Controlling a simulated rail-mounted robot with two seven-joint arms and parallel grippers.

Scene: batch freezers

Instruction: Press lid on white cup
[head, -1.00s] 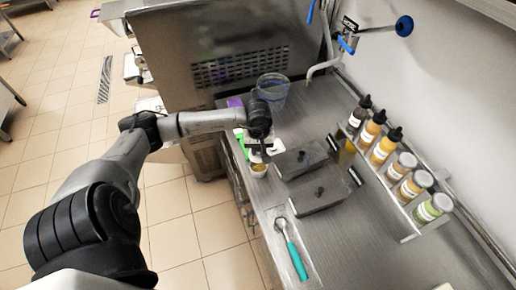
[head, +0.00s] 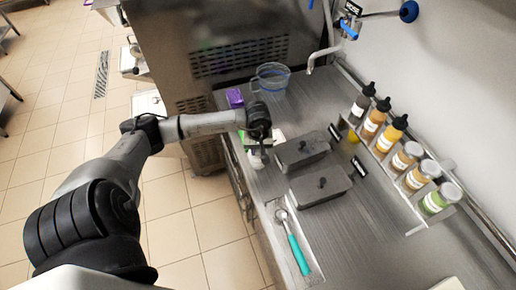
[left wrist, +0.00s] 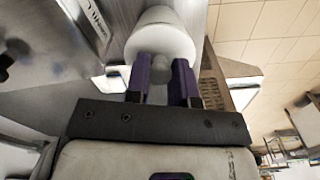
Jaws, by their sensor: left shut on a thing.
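My left gripper (head: 258,147) is over the near left edge of the steel counter, pointing down. In the left wrist view its purple fingers (left wrist: 161,80) are shut on the small grey knob of the lid (left wrist: 160,66). Beyond the knob is the round white body of the cup (left wrist: 160,25), in line with the lid. In the head view only a small white part of the cup (head: 257,162) shows below the gripper. The seam between lid and cup is hidden, so I cannot tell how tightly they meet. My right gripper is not in view.
Two grey lidded containers (head: 321,186) stand just right of the gripper. A teal-handled scoop (head: 298,256) lies nearer. A clear pitcher (head: 271,77) and a purple item (head: 234,98) are behind. A rack of bottles and jars (head: 396,155) lines the wall.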

